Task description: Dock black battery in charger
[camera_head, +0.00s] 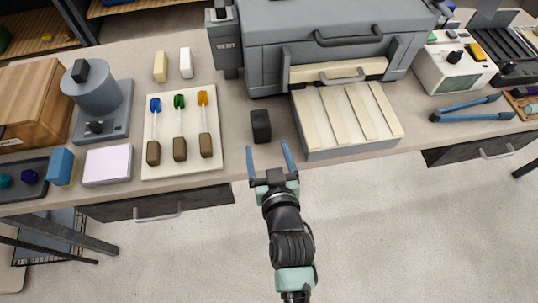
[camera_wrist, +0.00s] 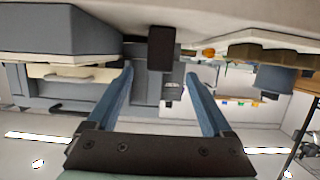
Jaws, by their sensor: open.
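The black battery (camera_head: 261,126) looks like a small dark upright block. It stands near the front edge of the bench, left of a tray of pale strips. My gripper (camera_head: 267,149) is open and empty, its two blue fingers pointing at the battery from the front edge. The battery is ahead of the fingertips and apart from them. In the wrist view, the battery (camera_wrist: 161,47) shows at the top, between the lines of the open fingers (camera_wrist: 159,72). I cannot tell for sure which device is the charger; a cream box with a dial (camera_head: 452,65) stands at the right.
Blue tongs (camera_head: 470,117) lie farther right. Bare bench (camera_head: 235,105) surrounds the battery.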

